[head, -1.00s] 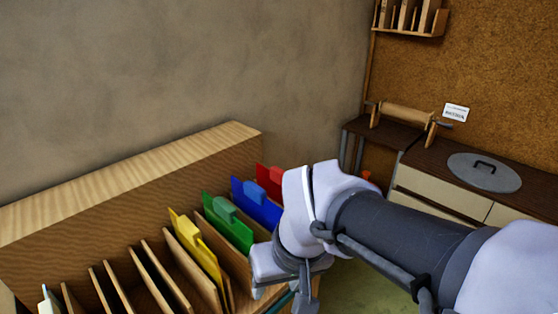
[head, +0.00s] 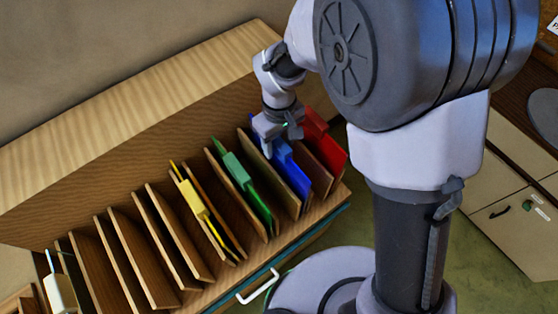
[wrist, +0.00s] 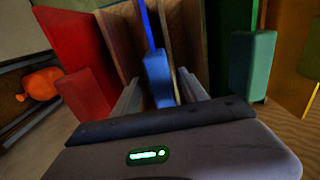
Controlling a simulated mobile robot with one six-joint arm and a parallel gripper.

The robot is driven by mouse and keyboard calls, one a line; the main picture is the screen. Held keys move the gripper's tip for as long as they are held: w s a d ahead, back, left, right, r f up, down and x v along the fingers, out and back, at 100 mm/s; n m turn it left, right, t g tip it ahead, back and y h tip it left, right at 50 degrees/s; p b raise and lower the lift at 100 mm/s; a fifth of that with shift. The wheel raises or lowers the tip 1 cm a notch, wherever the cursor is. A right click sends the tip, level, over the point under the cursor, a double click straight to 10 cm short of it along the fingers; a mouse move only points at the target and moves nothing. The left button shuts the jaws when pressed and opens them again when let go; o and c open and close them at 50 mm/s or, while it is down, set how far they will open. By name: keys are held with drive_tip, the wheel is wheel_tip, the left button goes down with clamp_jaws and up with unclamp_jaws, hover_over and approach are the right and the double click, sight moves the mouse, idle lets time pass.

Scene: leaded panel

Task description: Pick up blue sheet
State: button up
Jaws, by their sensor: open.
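The blue sheet (head: 291,174) stands upright in a slot of the wooden rack, between the green and red sheets. Its blue tab (wrist: 158,78) shows in the wrist view between the two fingers. My gripper (wrist: 160,92) is open, with one finger on each side of the tab. In the head view my gripper (head: 277,128) is over the upper end of the blue sheet and hides part of it. I cannot tell whether the fingers touch the tab.
The wooden rack (head: 110,246) also holds a red sheet (head: 326,150), a green sheet (head: 245,183), a yellow sheet (head: 197,208) and a white-tabbed piece (head: 58,290). Wooden dividers stand close on both sides of the blue sheet. Several slots left of the yellow sheet look empty.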

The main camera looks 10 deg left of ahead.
wheel_tip(320, 180, down, 6)
drive_tip(key=shift+a+r+b, duration=0.15)
drive_tip(key=shift+r+b, duration=0.05)
drive_tip(key=shift+b, duration=0.8)
drive_tip(key=shift+s+r, duration=0.1)
drive_tip(key=shift+r, duration=0.05)
drive_tip(key=shift+c, duration=1.1)
clamp_jaws()
